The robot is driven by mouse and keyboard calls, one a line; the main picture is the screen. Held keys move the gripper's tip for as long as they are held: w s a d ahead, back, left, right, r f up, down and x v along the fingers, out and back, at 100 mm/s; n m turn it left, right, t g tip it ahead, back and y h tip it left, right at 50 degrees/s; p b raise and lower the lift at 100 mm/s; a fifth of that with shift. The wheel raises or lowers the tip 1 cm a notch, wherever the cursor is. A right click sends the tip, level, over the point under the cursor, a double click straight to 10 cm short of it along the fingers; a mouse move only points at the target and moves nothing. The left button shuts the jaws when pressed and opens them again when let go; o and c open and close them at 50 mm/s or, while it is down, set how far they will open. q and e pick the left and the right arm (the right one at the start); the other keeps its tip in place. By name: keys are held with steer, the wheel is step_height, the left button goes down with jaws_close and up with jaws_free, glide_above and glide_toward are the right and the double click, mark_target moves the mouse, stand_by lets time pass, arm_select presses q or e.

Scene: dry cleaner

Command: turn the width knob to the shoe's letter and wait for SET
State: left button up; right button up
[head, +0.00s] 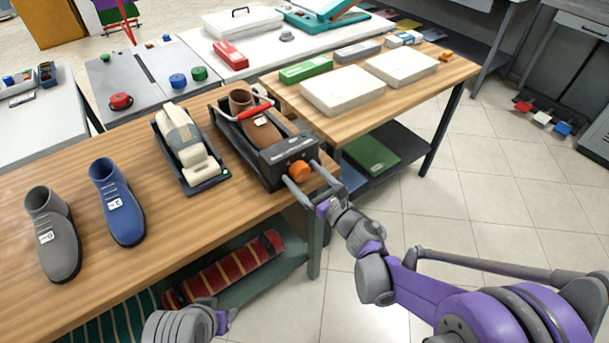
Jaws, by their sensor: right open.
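A dark shoe stretcher machine (271,153) stands at the right end of the wooden bench, with a brown shoe (258,128) in it. The shoe carries a small white tag, too small to read. A red-gripped handle (256,109) crosses over the shoe. An orange knob (299,172) sits on the machine's front face, next to a small panel that I cannot read. My right gripper (303,186) is open, its two fingers reaching toward the knob, one on each side of it; contact cannot be told. My left arm shows at the bottom edge, its fingertips not visible.
A grey shoe (54,240) and a blue shoe (119,205) with tags stand at the left of the bench (165,222). A beige device in a dark tray (186,150) stands left of the machine. White boxes (343,91) lie on the table behind.

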steer(key=c, duration=1.4)
steer(key=shift+o, duration=0.2)
